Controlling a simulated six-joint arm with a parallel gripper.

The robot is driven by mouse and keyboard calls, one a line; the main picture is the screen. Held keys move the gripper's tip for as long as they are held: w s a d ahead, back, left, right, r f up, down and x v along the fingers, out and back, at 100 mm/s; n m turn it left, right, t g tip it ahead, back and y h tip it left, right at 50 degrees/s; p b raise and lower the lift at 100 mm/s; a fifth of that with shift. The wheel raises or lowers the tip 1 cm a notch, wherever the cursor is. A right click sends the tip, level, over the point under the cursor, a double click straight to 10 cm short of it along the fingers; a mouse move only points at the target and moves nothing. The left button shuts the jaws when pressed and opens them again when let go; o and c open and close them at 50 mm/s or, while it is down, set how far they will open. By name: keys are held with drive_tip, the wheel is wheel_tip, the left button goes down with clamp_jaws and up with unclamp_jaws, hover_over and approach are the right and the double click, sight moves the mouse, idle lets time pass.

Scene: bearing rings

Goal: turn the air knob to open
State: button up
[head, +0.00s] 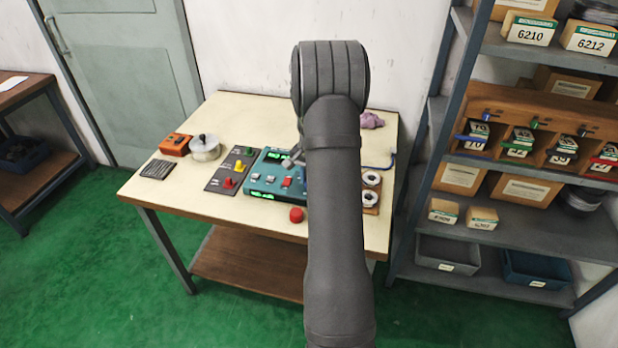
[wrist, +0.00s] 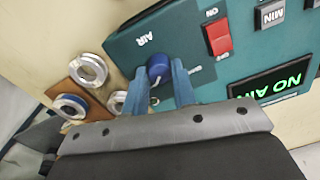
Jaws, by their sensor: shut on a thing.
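The air knob (wrist: 158,66) is a round blue knob on a teal panel, beside the printed word AIR in the wrist view. My gripper (wrist: 157,77) has its two blue fingers on either side of the knob and is shut on it. The teal panel (wrist: 208,73) also shows in the head view (head: 261,186), where my arm covers its right part and the knob is hidden. A display (wrist: 283,84) on the panel shows green letters, of which NO AI can be read.
A red ON switch (wrist: 218,37) and a MIN button (wrist: 269,14) sit near the knob. Bearing rings (wrist: 88,70) lie on a wooden board beside the panel.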

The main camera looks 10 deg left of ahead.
idle(0.3)
drive_tip(key=o, duration=1)
drive_tip(key=r, duration=1.7)
drive_tip(key=shift+d+r, duration=0.25)
drive_tip(key=shift+d, duration=0.05)
drive_tip(key=shift+f, duration=0.1)
drive_tip(key=f, duration=1.7)
drive_tip(key=shift+a+f, duration=0.15)
drive_tip(key=shift+a, duration=0.15)
